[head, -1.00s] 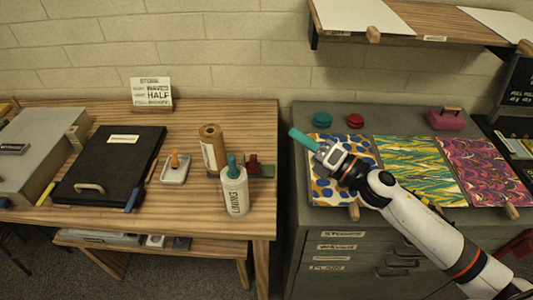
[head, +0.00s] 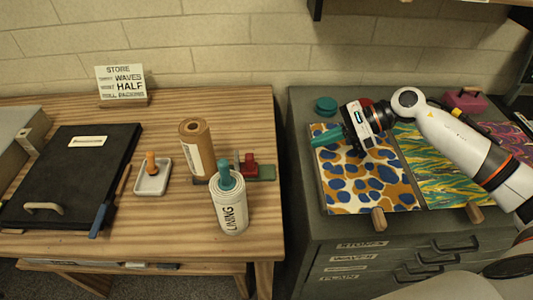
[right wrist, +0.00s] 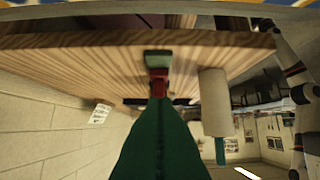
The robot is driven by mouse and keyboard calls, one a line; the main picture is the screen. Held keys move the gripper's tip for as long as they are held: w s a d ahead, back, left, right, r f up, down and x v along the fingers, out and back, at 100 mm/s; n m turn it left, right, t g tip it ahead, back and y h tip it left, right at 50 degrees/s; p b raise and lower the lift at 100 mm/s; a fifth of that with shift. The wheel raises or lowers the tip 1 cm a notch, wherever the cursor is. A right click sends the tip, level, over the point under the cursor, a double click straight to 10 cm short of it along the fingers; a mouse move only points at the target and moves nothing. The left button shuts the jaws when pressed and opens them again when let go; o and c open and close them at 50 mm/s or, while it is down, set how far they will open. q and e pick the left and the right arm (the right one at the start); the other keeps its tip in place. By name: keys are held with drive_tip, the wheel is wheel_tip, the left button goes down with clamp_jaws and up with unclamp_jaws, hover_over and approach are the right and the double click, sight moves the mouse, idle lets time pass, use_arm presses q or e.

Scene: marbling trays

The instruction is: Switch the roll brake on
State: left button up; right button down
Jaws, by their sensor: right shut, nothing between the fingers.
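The roll brake appears to be the small red lever block (head: 249,165) on a green base (head: 264,173), at the right edge of the wooden table behind the white roll. Its exact lever position is too small to tell. In the right wrist view the red part (right wrist: 158,82) shows just beyond my fingertips in line. My right gripper (head: 327,139) is shut and empty, with green fingers pointing left over the left edge of the blue-spotted sheet. It is right of the brake, apart from it across the gap. My left gripper is not in view.
A white roll (head: 229,213) with a teal knob and a brown roll (head: 197,150) stand close left of the brake. The grey cabinet (head: 300,235) carries patterned sheets (head: 365,190) and a teal disc (head: 326,104). A gap separates table and cabinet.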

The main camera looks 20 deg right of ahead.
drive_tip(key=shift+w+a, duration=0.1)
drive_tip(key=p, duration=0.3)
approach(247, 156)
wheel_tip(247, 156, down, 3)
drive_tip(key=d, duration=0.3)
drive_tip(key=a, duration=0.2)
drive_tip(key=a+f+p, duration=0.1)
drive_tip(key=a, duration=0.1)
drive_tip(key=w+a+p, duration=0.1)
drive_tip(key=a, duration=0.1)
drive_tip(key=shift+f, duration=0.35)
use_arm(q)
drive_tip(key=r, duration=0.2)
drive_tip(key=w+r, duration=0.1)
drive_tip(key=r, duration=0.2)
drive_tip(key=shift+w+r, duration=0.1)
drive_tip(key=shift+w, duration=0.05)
use_arm(e)
drive_tip(key=shift+w+a+f, duration=0.1)
drive_tip(key=shift+a, duration=0.2)
